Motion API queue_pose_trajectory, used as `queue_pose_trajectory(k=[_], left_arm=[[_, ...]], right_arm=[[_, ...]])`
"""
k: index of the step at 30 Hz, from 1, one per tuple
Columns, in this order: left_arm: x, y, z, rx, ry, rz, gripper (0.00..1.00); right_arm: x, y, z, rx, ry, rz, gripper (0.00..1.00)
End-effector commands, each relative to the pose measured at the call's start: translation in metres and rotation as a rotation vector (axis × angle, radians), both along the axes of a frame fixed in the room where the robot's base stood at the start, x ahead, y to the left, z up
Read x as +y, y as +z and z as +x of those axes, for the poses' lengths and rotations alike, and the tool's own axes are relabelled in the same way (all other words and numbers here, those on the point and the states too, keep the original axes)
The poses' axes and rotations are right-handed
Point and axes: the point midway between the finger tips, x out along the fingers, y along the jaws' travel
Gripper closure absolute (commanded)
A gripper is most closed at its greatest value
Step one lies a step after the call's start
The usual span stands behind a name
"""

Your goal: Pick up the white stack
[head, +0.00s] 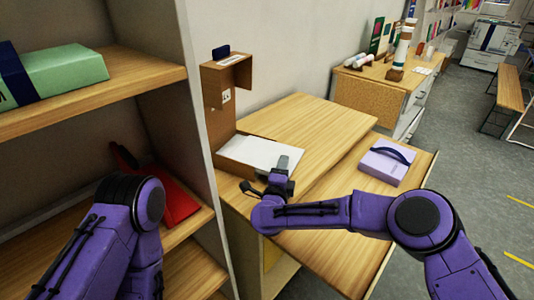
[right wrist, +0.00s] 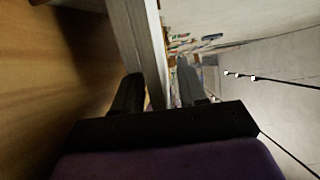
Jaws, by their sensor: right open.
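The white stack (head: 262,154) lies flat in the low tray part of a brown cardboard holder on the wooden table. My right gripper (head: 267,176) is at the stack's near right edge, with its fingers apart. In the right wrist view the open fingers (right wrist: 158,82) stand on either side of a long pale edge (right wrist: 150,42), which looks like the stack's side. I cannot tell whether either finger touches it. My left arm comes in at the lower left, but its gripper is out of view.
A lilac box (head: 386,162) with a dark strap lies to the right. A green box (head: 65,75) and a red item (head: 178,203) are on the shelves. The table's middle (head: 310,125) is clear.

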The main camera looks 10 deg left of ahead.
Motion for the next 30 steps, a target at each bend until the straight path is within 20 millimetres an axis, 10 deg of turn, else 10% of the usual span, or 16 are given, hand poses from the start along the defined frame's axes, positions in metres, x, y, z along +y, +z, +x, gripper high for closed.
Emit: queue_pose_trajectory(k=[4, 8, 20, 30], left_arm=[[0.000, -0.001, 0.000, 0.000, 0.000, 0.000, 1.00], [0.000, -0.001, 0.000, 0.000, 0.000, 0.000, 1.00], [0.000, -0.001, 0.000, 0.000, 0.000, 0.000, 1.00], [0.000, -0.014, 0.000, 0.000, 0.000, 0.000, 1.00]], right_arm=[[0.000, 0.000, 0.000, 0.000, 0.000, 0.000, 0.58], [0.000, 0.000, 0.000, 0.000, 0.000, 0.000, 1.00], [0.000, 0.005, 0.000, -0.003, 0.000, 0.002, 1.00], [-0.007, 0.074, -0.035, -0.009, 0.003, 0.001, 1.00]])
